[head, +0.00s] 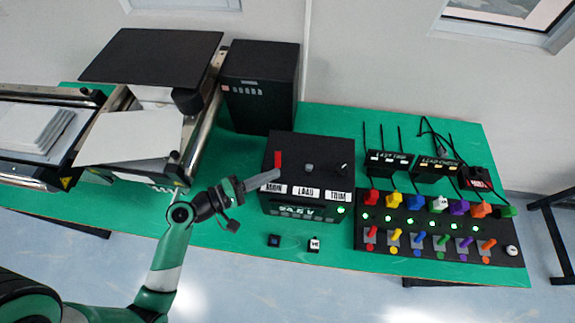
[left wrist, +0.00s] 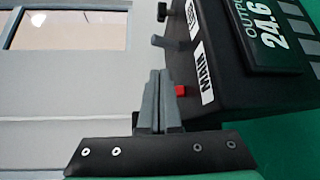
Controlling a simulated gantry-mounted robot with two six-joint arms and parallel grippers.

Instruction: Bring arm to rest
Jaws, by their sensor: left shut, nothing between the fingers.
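My left arm comes in from the lower left of the head view. Its gripper (head: 264,180) is shut and empty, with its tips at the left front edge of a black control box (head: 300,150). In the left wrist view the shut fingers (left wrist: 160,85) point up beside the box (left wrist: 225,60). A red switch (head: 278,160) on the box top stands just behind the fingertips; only a bit of red (left wrist: 181,91) shows past the fingers in the wrist view. I cannot tell whether the fingers touch the box or switch. My right gripper is not in view.
Conveyors with a dark panel (head: 152,56) and a white plate (head: 130,138) stand left. A black cabinet (head: 260,85) is behind. A board of coloured switches (head: 380,246) lies right. Two small blocks (head: 274,240) (head: 314,244) sit in front.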

